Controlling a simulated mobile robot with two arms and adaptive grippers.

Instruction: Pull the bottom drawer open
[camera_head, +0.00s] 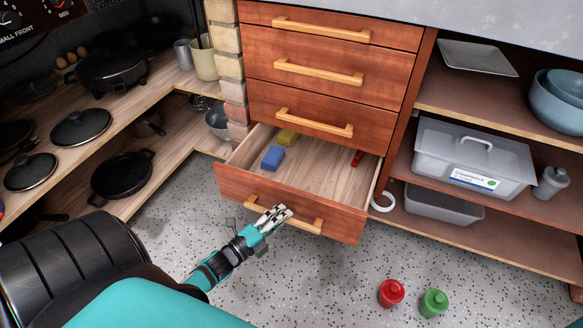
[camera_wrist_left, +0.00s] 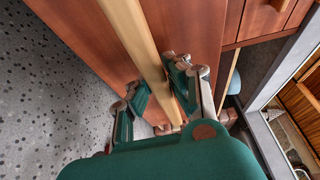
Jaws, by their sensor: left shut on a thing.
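The bottom drawer (camera_head: 320,212) is a red-brown wooden drawer standing well out from the cabinet, its pale inside showing. Its light wooden bar handle (camera_head: 304,222) runs across the front. My left gripper (camera_head: 279,215) is at the left part of this handle. In the left wrist view the handle (camera_wrist_left: 133,35) passes between the fingers of my left gripper (camera_wrist_left: 163,95), which are shut on it. Inside the drawer lie a blue block (camera_head: 272,158), a yellow block (camera_head: 287,137) and a small red item (camera_head: 357,158). My right gripper is in neither view.
Closed drawers with bar handles (camera_head: 318,72) are stacked above. Open shelves with pans (camera_head: 122,174) stand at left.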

